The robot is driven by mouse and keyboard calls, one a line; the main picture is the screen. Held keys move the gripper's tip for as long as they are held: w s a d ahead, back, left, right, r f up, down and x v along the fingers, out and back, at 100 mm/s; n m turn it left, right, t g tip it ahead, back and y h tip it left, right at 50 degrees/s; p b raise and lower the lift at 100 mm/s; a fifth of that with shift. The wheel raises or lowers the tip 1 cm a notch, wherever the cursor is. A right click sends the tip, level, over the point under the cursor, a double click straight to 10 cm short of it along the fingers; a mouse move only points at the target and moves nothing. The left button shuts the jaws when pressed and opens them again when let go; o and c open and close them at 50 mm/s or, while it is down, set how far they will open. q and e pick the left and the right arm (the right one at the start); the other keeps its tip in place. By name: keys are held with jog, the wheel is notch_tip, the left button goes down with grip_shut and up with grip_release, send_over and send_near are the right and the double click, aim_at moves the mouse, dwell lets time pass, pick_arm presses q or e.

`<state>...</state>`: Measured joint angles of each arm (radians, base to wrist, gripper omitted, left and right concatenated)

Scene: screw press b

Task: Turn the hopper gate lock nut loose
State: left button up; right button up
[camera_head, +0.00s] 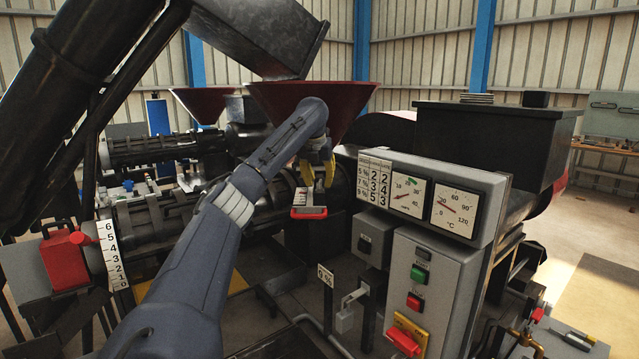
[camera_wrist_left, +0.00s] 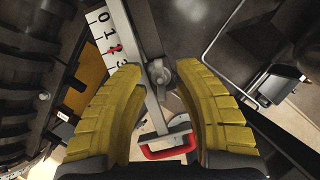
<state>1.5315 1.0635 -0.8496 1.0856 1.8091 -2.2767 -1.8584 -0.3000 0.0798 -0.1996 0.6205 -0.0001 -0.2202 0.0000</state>
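The hopper gate is a grey slide with a red handle (camera_head: 309,214), below the dark red hopper (camera_head: 345,100) in the head view. The left wrist view shows the red handle (camera_wrist_left: 168,148) and a numbered scale (camera_wrist_left: 108,38). A small grey winged nut (camera_wrist_left: 160,75), which looks like the lock nut, sits on the slide beyond my fingertips. In the head view my arm and gripper hide it. My left gripper (camera_wrist_left: 158,85) has two yellow fingers, open and apart, with the nut seen between them. It also shows in the head view (camera_head: 319,172) above the red handle. My right gripper is not in view.
A grey control cabinet (camera_head: 440,285) with buttons, a red switch and two dials stands close right of the gate. A large dark chute (camera_head: 75,80) fills the upper left.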

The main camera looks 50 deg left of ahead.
pick_arm(q)
jog(key=shift+w+a+f, duration=0.1)
jog(key=shift+f, duration=0.25)
jog(key=shift+o, duration=0.2)
grip_shut()
